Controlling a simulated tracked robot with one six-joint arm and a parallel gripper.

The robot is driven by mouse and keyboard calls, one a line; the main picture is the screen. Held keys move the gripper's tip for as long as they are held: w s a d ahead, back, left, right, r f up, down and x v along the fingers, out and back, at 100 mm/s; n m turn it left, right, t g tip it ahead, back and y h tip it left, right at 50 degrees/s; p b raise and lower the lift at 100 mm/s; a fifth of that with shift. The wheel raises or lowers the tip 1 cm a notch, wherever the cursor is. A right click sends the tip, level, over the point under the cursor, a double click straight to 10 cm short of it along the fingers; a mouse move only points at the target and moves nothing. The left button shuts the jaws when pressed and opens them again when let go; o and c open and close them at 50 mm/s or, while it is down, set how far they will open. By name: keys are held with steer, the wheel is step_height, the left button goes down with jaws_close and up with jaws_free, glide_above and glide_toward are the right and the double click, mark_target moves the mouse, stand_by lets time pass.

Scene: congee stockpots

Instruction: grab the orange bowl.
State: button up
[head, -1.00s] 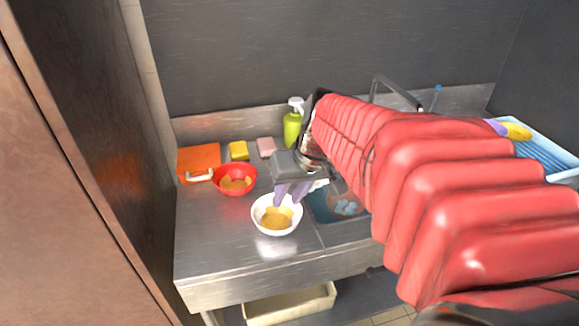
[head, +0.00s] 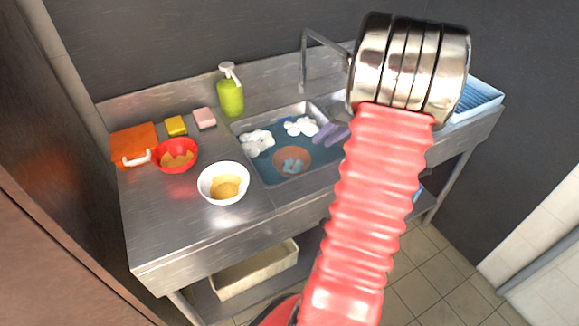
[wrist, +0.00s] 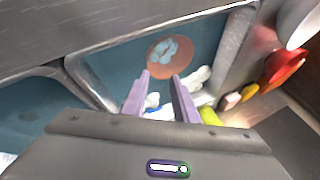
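The orange bowl (head: 291,153) lies in the blue water of the sink, with a pale blue patch inside it. It also shows in the wrist view (wrist: 184,60), just beyond the fingertips. My gripper (wrist: 161,76) is open, its two purple fingers apart with nothing between them. In the head view my gripper (head: 328,134) shows only its purple fingers over the right part of the sink, right of and above the bowl. The rest of it is hidden behind my arm.
White foam (head: 257,142) floats in the sink (head: 262,184). A white bowl (head: 205,187) and a red bowl (head: 160,160), both with food, stand on the counter at left. A green soap bottle (head: 230,98) and a faucet (head: 304,60) stand behind. A blue rack (head: 478,98) is at right.

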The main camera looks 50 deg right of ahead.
mark_target(310, 157)
steer(key=shift+s+d+f, duration=0.3)
steer(key=shift+d, duration=0.25)
steer(key=shift+s+d+f, duration=0.25)
steer(key=shift+s+d, duration=0.05)
steer(key=shift+d, duration=0.2)
steer(key=shift+x, duration=4.35)
steer(key=shift+x, duration=2.6)
steer(key=shift+d, duration=0.1)
jaws_close()
